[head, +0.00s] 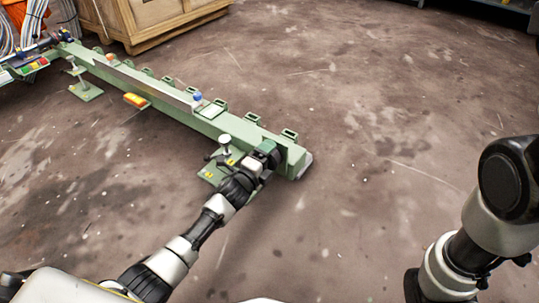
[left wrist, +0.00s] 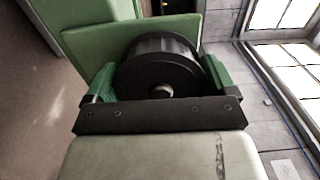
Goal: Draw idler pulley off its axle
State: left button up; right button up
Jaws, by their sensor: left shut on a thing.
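The idler pulley (left wrist: 160,62) is a dark, black-rimmed wheel with a small grey hub, seen face-on in the left wrist view. My left gripper (left wrist: 155,88) has its green-padded fingers on either side of the pulley and is shut on it. In the head view my left gripper (head: 270,150) is at the near right end of the long green frame (head: 150,88), where the pulley is mostly hidden. The axle behind the pulley is hidden, so I cannot tell how far the pulley sits on it. My right gripper is out of view.
A wooden crate (head: 150,18) stands behind the frame at the upper left. Orange and white cables (head: 25,25) lie at the far left. A yellow-orange block (head: 136,100) shows beside the frame. The concrete floor (head: 390,90) to the right is clear.

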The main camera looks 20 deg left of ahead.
pick_arm(q)
jog(key=shift+s+a+r, duration=0.1)
jog(key=shift+s, duration=0.15)
jog(key=shift+p+v, duration=1.15)
jog(key=shift+v, duration=0.65)
jog(key=shift+s+a, duration=0.15)
jog(key=shift+s, duration=0.15)
jog(key=shift+s+a+p, duration=0.1)
jog(key=shift+s+p, duration=0.15)
jog(key=shift+p, duration=0.05)
